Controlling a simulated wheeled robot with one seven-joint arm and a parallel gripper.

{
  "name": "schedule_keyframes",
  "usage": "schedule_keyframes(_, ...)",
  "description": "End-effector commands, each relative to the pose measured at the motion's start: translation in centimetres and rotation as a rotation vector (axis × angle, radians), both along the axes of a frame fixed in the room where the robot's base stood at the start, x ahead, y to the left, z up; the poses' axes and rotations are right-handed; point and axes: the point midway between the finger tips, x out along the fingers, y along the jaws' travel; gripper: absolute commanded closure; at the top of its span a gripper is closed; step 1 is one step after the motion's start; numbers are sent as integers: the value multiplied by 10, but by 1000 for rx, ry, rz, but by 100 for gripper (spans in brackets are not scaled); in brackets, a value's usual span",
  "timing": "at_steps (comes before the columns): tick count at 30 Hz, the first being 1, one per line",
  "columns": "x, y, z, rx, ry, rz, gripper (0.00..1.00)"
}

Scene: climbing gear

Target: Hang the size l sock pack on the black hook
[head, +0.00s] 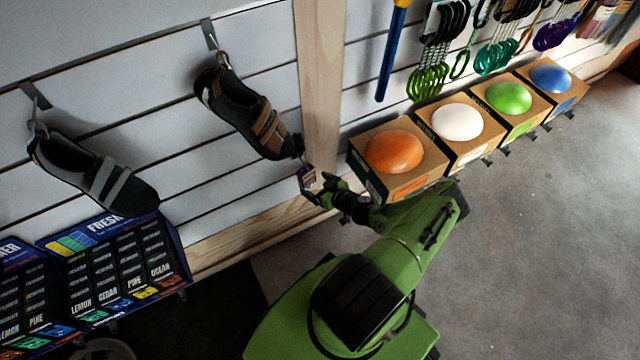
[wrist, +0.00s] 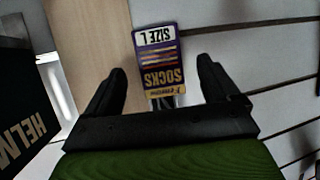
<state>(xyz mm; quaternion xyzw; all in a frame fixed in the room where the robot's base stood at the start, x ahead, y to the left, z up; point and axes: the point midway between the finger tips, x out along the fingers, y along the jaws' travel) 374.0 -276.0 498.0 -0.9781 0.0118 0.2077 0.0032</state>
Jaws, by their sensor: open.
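The size L sock pack (wrist: 158,58) is a small purple and yellow card pack, upside down in the wrist view. It appears between the two black fingers of my gripper (wrist: 160,72), which are apart, with a gap on each side of the pack. In the head view the pack (head: 307,178) is small, in front of the wooden post's lower part, and my gripper (head: 322,187) is right beside it. A dark fitting shows just above the pack near a shoe's toe; I cannot tell whether it is the black hook or whether the pack hangs from it.
Two dark shoes (head: 245,112) (head: 95,178) hang on the slatted wall to the left. Boxes with coloured domes (head: 392,152) stand close to the right of my arm. A rack of small packs (head: 120,262) is at lower left. Climbing gear hangs at upper right. Floor at right is clear.

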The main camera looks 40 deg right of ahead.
Motion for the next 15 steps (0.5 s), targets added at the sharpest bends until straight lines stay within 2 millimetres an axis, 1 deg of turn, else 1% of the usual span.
schedule_keyframes(2, -3, 0, 1, 0, 1, 0, 12)
schedule_keyframes(5, -15, 0, 8, 0, 3, 0, 12)
schedule_keyframes(8, -39, 0, 21, 1, 3, -1, 12)
schedule_keyframes(15, -102, 1, 49, 2, 2, -4, 12)
